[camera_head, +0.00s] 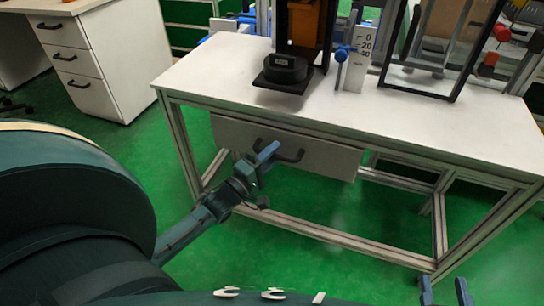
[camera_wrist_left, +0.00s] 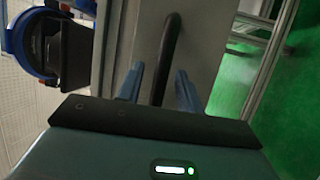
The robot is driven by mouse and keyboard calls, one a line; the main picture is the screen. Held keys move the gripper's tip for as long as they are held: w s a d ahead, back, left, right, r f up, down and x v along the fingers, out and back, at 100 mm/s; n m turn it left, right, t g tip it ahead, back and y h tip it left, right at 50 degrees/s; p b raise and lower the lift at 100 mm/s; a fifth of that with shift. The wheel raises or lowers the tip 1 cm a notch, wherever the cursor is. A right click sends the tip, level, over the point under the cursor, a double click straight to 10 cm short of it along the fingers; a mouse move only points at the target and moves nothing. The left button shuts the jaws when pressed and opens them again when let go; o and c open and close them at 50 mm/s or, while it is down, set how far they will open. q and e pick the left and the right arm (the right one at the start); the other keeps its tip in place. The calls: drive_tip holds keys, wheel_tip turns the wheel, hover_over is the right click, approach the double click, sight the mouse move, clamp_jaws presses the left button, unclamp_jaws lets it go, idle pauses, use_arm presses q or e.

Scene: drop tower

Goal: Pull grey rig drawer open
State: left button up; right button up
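The grey rig drawer (camera_head: 330,160) hangs under the white tabletop and looks shut. Its dark bar handle (camera_head: 292,157) runs across the front. My left gripper (camera_head: 262,158) is at the drawer front, by the handle. In the left wrist view its two blue fingers are apart, and the handle (camera_wrist_left: 168,50) runs into the gap between them. The gripper (camera_wrist_left: 158,88) does not look closed on the bar, and whether either finger touches it is unclear. My right gripper (camera_head: 446,292) shows only its two fingertips at the bottom right, apart and empty.
The white table (camera_head: 440,125) carries the drop tower with a black round base (camera_head: 285,69), a scale plate (camera_head: 358,62) and a black frame (camera_head: 447,86). Metal table legs (camera_head: 180,145) flank the drawer. A white cabinet (camera_head: 95,65) stands at left. Green floor lies open before the table.

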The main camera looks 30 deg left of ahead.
use_arm(q)
drive_tip(key=shift+w, duration=0.1)
clamp_jaws()
idle(0.3)
